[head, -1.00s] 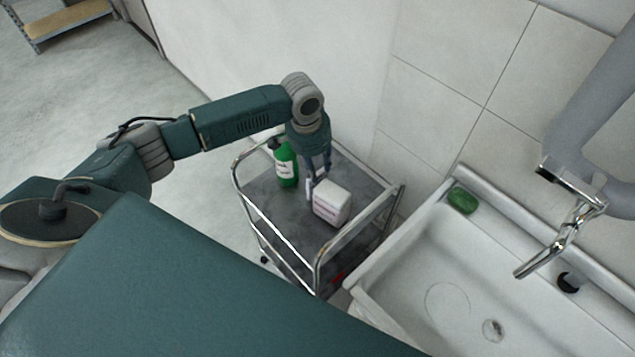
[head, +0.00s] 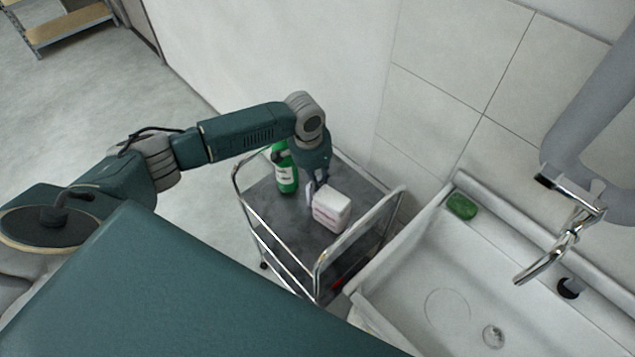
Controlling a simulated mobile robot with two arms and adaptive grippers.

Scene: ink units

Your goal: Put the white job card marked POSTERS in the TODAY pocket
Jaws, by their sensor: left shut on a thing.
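My left gripper (head: 317,187) is over the steel trolley, with its fingers at the upper left side of a white box-like item (head: 332,208). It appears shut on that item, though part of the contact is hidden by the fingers. The item carries pinkish marking too small to read, and it looks to be on or just above the trolley's grey top. I cannot make out a card marked POSTERS or a TODAY pocket in the head view. My right gripper is not in view.
The trolley (head: 281,216) has raised chrome rails around its top. A green bottle (head: 287,178) with a white label stands left of the gripper. A white sink (head: 405,268) with a chrome tap (head: 560,245) and green soap (head: 461,206) is at right. The trolley top's front left is clear.

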